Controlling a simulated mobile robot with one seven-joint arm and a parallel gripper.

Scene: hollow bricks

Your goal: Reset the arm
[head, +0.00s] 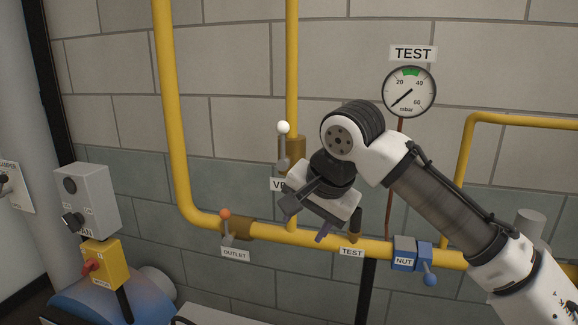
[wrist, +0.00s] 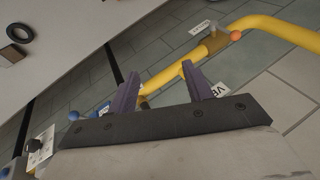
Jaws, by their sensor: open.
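My arm reaches in from the lower right in the head view, bent at a black joint. My gripper (head: 307,220) hangs in front of the yellow pipe (head: 375,246), between the outlet valve (head: 238,229) and the TEST label (head: 351,253). In the wrist view its two purple fingers (wrist: 160,76) stand apart with nothing between them. The yellow pipe runs behind the fingertips there. Whether they touch the pipe I cannot tell. My gripper partly hides the label starting with V (head: 278,185).
A white-knobbed valve (head: 283,146) is on the vertical pipe. A blue-handled valve (head: 424,258) sits by the NUT label (head: 403,262). The round gauge (head: 409,92) hangs above my arm. A grey switch box (head: 87,200) and yellow box (head: 102,264) stand left. The upper wall is mostly clear.

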